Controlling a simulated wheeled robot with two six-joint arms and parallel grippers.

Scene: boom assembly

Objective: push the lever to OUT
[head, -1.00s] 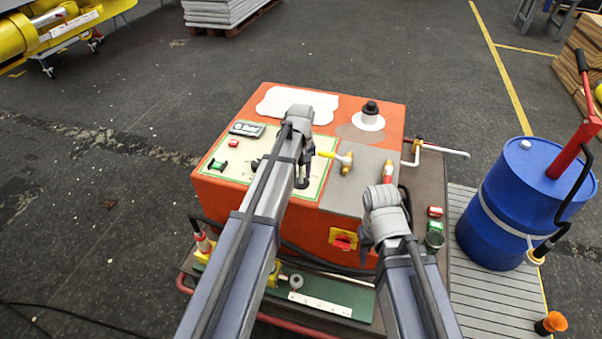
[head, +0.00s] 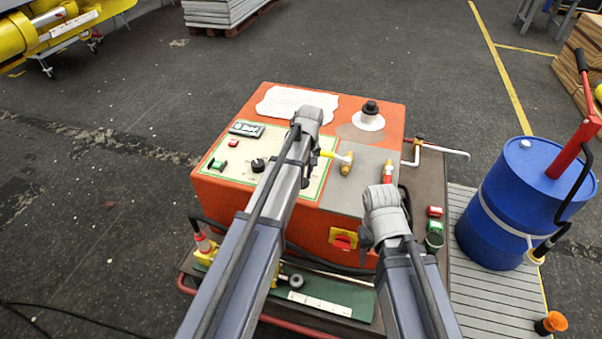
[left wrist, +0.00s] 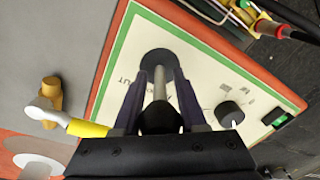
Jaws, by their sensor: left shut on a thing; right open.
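The lever (left wrist: 160,85) shows in the left wrist view as a grey rod with a black knob, rising from a dark round boot on the cream panel (left wrist: 205,75). My left gripper (left wrist: 159,77) is shut on the lever, with one dark finger on each side of the rod. Letters that look like OUT stand on the panel beside the left finger, partly covered. In the head view my left arm hides the lever and most of that gripper. My right gripper (head: 367,240) is open and empty, in front of the orange box's right part.
The orange box (head: 230,195) carries a black knob (head: 257,165), a green switch (head: 219,165) and a yellow-handled valve (head: 346,162) close by my left gripper. A red-handled valve (head: 388,170) is further right. A blue drum (head: 510,205) stands at right.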

